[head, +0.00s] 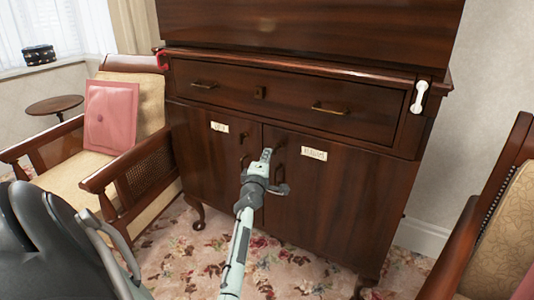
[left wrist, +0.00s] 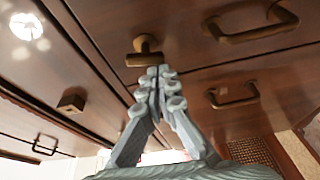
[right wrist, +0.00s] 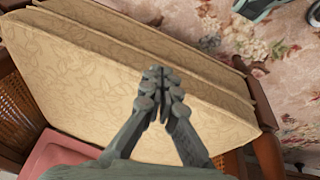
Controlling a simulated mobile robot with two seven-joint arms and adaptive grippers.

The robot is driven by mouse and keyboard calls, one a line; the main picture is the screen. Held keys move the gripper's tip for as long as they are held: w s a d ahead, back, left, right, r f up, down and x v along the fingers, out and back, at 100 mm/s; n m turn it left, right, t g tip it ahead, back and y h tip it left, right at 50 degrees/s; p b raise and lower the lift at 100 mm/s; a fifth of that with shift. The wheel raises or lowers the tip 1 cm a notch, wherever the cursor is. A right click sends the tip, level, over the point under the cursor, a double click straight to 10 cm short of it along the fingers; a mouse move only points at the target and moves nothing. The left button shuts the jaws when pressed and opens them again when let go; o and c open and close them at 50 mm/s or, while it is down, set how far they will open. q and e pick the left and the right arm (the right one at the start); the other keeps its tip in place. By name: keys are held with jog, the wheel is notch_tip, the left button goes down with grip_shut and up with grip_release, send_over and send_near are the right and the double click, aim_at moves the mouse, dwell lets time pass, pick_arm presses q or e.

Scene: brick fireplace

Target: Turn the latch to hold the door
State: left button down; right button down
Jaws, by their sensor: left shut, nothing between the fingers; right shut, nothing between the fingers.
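The dark wooden cabinet (head: 330,200) has two lower doors, both closed, each with a small pale label. A small brass latch (left wrist: 146,50) with a short crossbar is on the right door near its top inner corner; it shows in the head view (head: 280,147) partly behind my gripper. My left gripper (head: 266,153) is shut and empty in front of the doors; in the left wrist view its fingertips (left wrist: 160,72) are right beside the crossbar, and I cannot tell if they touch. My right gripper (right wrist: 160,72) is shut and empty above a cushioned chair.
A drawer (head: 285,95) with two handles spans the cabinet above the doors. Two door handles (left wrist: 255,25) (left wrist: 232,97) stick out below the latch. An armchair with a pink cushion (head: 110,115) stands at left, another chair (head: 500,220) at right. Floral carpet (head: 300,275) lies in front.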

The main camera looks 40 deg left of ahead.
pick_arm(q)
jog(key=shift+n+p, duration=0.4)
jog(key=shift+p, duration=0.15)
pick_arm(e)
jog(key=shift+a+f, duration=0.1)
jog(key=shift+f, duration=1.3)
pick_arm(q)
jog(key=shift+f, duration=0.1)
pick_arm(e)
jog(key=shift+s+f, duration=0.1)
jog(key=shift+f, duration=0.3)
